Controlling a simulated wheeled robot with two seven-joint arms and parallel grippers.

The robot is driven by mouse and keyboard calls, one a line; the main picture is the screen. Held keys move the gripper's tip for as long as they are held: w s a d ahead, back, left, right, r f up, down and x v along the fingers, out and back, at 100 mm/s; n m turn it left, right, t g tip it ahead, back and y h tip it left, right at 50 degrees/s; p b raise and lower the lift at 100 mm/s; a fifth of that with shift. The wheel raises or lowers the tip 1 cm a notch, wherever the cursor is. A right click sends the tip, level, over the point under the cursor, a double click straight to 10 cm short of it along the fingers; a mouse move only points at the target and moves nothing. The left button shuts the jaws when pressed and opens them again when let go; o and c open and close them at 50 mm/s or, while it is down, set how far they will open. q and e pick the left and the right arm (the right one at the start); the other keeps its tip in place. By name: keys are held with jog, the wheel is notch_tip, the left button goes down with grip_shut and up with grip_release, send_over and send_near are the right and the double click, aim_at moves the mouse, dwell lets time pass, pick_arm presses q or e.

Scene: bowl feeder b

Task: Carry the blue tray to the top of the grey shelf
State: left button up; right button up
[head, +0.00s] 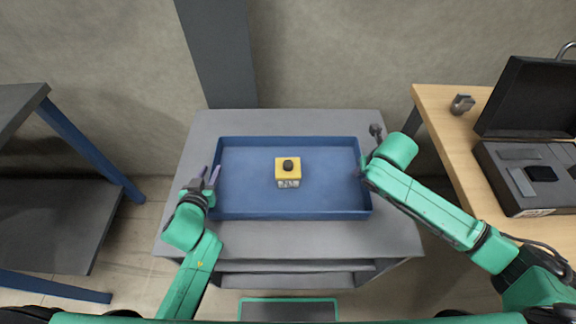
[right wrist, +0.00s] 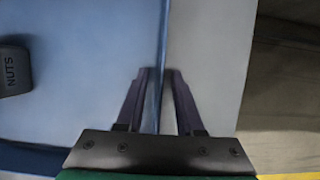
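The blue tray (head: 250,207) lies level over the top of the grey shelf (head: 270,240), appearing to rest on it. A yellow box with a dark knob (head: 288,172) stands in the tray's middle. My left gripper (head: 209,176) is at the tray's left wall, its two fingers apart with the rim between them. My right gripper (right wrist: 158,75) is at the right wall, its fingers open on either side of the tray wall (right wrist: 160,50), with small gaps showing. In the head view the right gripper's fingertips are mostly hidden by its own arm.
A wooden table (head: 436,105) with an open black case (head: 520,195) stands at right. A dark-topped bench with blue legs (head: 90,155) stands at left. A grey pillar (head: 218,55) and wall are behind. A dark block marked NUTS (right wrist: 12,70) shows in the right wrist view.

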pick_arm(q)
jog(key=v, duration=1)
jog(key=shift+s+r, duration=0.1)
jog(key=shift+s, duration=0.25)
pick_arm(e)
jog(key=shift+s+r, duration=0.1)
jog(key=v, duration=1.2)
jog(key=shift+s, duration=0.1)
